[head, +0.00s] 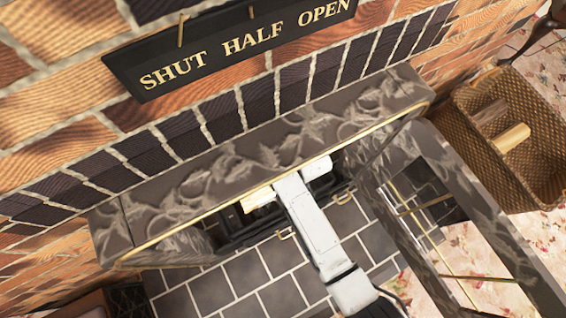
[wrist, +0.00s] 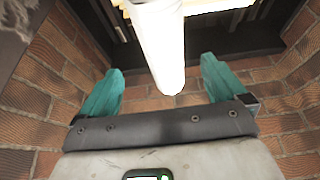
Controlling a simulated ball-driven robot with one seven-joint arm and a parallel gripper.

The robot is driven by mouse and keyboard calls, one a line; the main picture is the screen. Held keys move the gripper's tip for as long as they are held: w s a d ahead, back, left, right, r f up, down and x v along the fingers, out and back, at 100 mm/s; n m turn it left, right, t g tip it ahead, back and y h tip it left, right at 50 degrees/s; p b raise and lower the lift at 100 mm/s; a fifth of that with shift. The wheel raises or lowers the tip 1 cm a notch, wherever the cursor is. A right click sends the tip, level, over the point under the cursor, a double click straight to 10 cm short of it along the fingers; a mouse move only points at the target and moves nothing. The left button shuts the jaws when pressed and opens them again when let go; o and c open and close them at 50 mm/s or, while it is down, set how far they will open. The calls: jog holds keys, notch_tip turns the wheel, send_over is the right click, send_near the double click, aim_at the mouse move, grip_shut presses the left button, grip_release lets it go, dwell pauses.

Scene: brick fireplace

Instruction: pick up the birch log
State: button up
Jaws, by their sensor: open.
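The birch log (wrist: 160,45) is a pale white cylinder in the wrist view, running from the top edge down to a rounded near end. That end lies between the two teal fingers of my gripper (wrist: 162,68), with a gap on both sides. The fingers are spread and do not grip it. In the head view my arm reaches into the fireplace opening, and its fingers are hidden. A pale cream piece (head: 258,198) shows left of my arm there, probably part of the log.
A dark marble surround (head: 240,160) edges the opening closely. A marble-patterned frame with brass-coloured bars (head: 480,235) stands to the right. A wicker basket (head: 550,150) beyond holds a pale log (head: 510,137) and a darker one. A "SHUT HALF OPEN" sign (head: 225,75) is on the bricks.

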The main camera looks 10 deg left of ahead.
jog(key=b+x, duration=0.4)
jog(key=x, duration=0.4)
jog(key=shift+s+a, duration=0.1)
jog(key=shift+s, duration=0.05)
jog(key=shift+r, duration=0.1)
jog(key=shift+c, duration=0.4)
jog(key=c, duration=1.3)
